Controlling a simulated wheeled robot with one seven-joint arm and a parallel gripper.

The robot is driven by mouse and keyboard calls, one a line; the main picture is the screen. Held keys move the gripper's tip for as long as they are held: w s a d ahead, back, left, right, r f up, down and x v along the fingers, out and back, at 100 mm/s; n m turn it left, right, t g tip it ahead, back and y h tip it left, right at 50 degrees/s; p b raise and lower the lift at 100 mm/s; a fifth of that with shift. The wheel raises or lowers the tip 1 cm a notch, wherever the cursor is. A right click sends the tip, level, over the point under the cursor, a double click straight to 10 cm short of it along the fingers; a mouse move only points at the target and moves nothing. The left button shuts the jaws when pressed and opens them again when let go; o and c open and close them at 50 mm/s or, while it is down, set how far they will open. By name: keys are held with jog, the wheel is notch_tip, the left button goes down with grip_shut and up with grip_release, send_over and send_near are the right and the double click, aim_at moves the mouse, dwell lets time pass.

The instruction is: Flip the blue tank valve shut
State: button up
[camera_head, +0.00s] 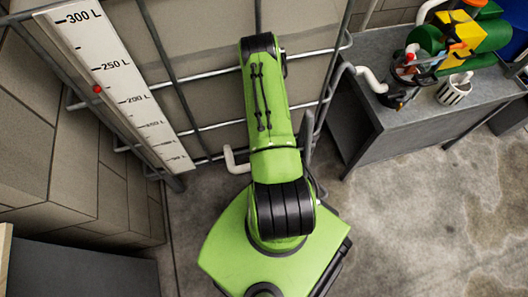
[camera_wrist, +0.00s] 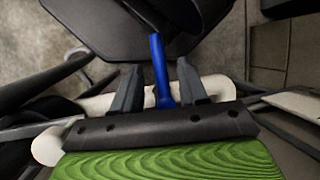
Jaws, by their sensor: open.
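The blue tank valve handle (camera_wrist: 158,62) shows in the wrist view as a narrow upright lever above a white pipe (camera_wrist: 222,88). My gripper (camera_wrist: 159,66) is open, with one dark finger on each side of the lever. Gaps show between the lever and both fingers, so the lever looks untouched. In the head view my green arm hides the lever and my gripper. Part of a white pipe (camera_head: 232,160) shows there beside my arm.
A caged tank (camera_head: 215,60) with a white litre scale (camera_head: 122,85) stands behind my arm. Concrete floor (camera_head: 430,220) is clear at the lower right.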

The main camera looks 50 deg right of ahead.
notch_tip(320, 180, up, 10)
jog(key=p, duration=0.3)
jog(key=shift+f, duration=0.2)
jog(key=shift+s, duration=0.1)
